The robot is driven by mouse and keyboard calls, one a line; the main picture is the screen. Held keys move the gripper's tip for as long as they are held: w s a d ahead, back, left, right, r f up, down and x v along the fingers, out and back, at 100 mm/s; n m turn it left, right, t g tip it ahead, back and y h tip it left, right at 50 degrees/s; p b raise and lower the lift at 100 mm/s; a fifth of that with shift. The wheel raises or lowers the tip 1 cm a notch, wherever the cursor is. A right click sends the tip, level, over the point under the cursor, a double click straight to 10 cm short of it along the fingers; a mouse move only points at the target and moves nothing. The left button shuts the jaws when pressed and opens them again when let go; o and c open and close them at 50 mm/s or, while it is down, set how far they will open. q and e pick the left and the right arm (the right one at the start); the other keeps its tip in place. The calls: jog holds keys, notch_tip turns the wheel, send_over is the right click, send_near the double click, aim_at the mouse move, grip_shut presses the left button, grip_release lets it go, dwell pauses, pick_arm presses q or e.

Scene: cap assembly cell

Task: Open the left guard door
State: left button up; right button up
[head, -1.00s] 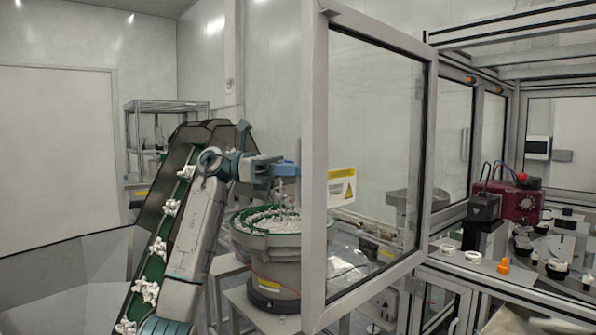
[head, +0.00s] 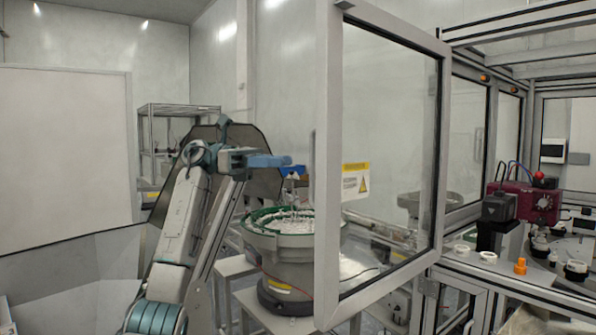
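The left guard door (head: 328,240) is a grey-framed clear panel with a yellow warning label (head: 356,181). It stands swung out from the cell frame, its free edge toward the left and its far edge by the cell. My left gripper (head: 297,172), blue with dark tips, is just left of the door's free edge and seems apart from it. Whether its fingers are open or shut cannot be told. A thin vertical bar on the free edge may be the handle. My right gripper is not in view.
A feeder bowl (head: 286,255) with a green rim stands behind the door and below my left gripper. The cell's bench with a dark red device (head: 522,205) and an orange part (head: 520,266) is at right.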

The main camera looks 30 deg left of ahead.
pick_arm(q)
jog(key=shift+s+a, duration=0.15)
jog(key=shift+a, duration=0.55)
jog(key=shift+s+a, duration=0.1)
jog(key=shift+a, duration=0.55)
